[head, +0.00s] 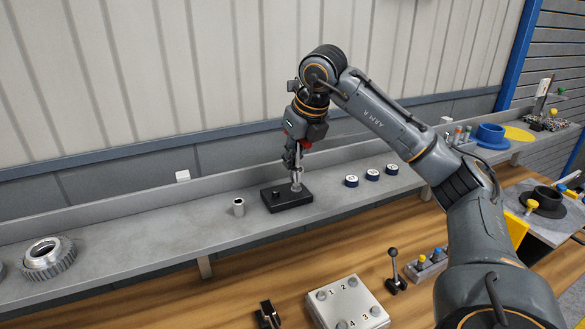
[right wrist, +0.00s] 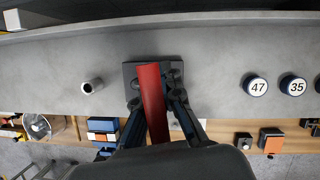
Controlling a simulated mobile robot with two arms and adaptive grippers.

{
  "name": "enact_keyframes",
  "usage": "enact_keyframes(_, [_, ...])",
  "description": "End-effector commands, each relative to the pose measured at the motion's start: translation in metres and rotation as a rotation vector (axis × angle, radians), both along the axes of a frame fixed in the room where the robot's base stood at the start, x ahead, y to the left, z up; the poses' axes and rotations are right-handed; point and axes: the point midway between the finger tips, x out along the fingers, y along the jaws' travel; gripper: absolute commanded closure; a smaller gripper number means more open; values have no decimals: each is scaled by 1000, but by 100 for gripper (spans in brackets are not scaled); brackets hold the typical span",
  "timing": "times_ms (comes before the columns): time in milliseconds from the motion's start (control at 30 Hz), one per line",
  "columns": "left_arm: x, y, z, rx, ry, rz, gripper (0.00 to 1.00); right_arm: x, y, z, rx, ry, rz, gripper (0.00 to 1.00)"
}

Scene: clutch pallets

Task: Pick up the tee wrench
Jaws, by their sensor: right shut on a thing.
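The tee wrench (right wrist: 152,98) shows in the right wrist view as a red bar running between my fingers. In the head view only a bit of red and a silver lower part show at the gripper. My right gripper (head: 297,162) points down over the black block (head: 290,203) on the grey shelf, and its fingers are shut on the tee wrench. The gripper also shows in the right wrist view (right wrist: 153,104). The silver lower end reaches down to the block's top; whether it sits in the block or just above cannot be told. My left gripper is not in view.
A small metal cylinder (head: 238,207) stands left of the block. Several dark numbered discs (head: 351,181) lie to its right. A gear (head: 48,257) sits at the shelf's left. The wall (head: 150,75) rises behind. A numbered plate (head: 348,304) lies on the wooden bench below.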

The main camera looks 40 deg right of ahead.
Motion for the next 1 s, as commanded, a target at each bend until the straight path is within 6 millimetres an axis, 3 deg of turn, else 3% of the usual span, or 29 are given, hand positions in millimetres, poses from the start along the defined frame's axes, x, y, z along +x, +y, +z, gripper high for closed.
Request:
enact_keyframes(167, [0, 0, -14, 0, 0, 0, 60, -24, 21, 39, 0, -12, 6, 100])
enact_keyframes(267, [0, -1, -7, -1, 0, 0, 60, -41, 31, 67, -3, -12, 2, 100])
enact_keyframes(400, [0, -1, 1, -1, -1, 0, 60, -70, 53, 83, -5, -9, 1, 100])
enact_keyframes(700, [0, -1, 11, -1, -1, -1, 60, -105, 81, 100, -1, -4, 0, 100])
enact_keyframes(1000, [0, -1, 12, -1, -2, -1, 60, -111, 86, 101, 0, -1, -2, 100])
